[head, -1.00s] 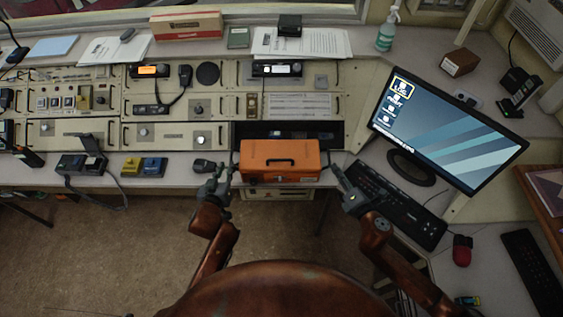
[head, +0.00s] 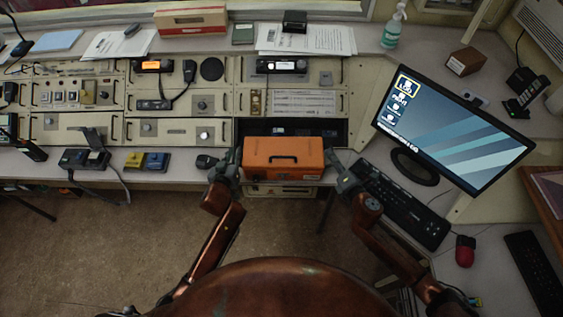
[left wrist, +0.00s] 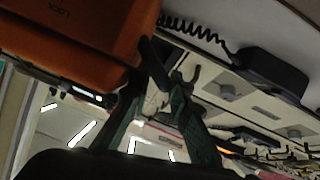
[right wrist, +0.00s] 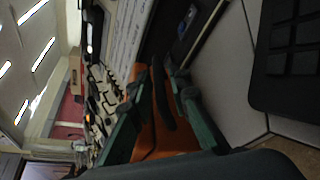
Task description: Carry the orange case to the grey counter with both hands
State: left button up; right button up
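The orange case (head: 284,166) with a dark top handle sits upright at the front edge of the console. It also shows in the left wrist view (left wrist: 85,30) and the right wrist view (right wrist: 150,130). My left gripper (head: 236,160) is at its left side; in the left wrist view, its fingers (left wrist: 163,82) stand either side of a dark side handle (left wrist: 154,64). My right gripper (head: 334,168) is at its right side, fingers (right wrist: 156,75) around another dark side handle (right wrist: 161,95), with a gap showing. Both look open. The grey counter is not clearly identifiable.
A monitor (head: 455,125) and black keyboard (head: 400,203) stand close right of the case. A red mouse (head: 465,250) lies on the right desk. A radio handset (head: 205,161) and yellow and blue boxes (head: 146,161) lie left of the case.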

pick_arm(q)
jog(key=shift+w+f, duration=0.1)
jog(key=shift+w, duration=0.15)
pick_arm(e)
jog(key=shift+w+a, duration=0.15)
jog(key=shift+w, duration=0.15)
pick_arm(q)
jog(key=shift+c, duration=0.3)
pick_arm(e)
jog(key=shift+c, duration=0.2)
pick_arm(q)
grip_shut()
pick_arm(e)
grip_shut()
jog(key=shift+f, duration=0.1)
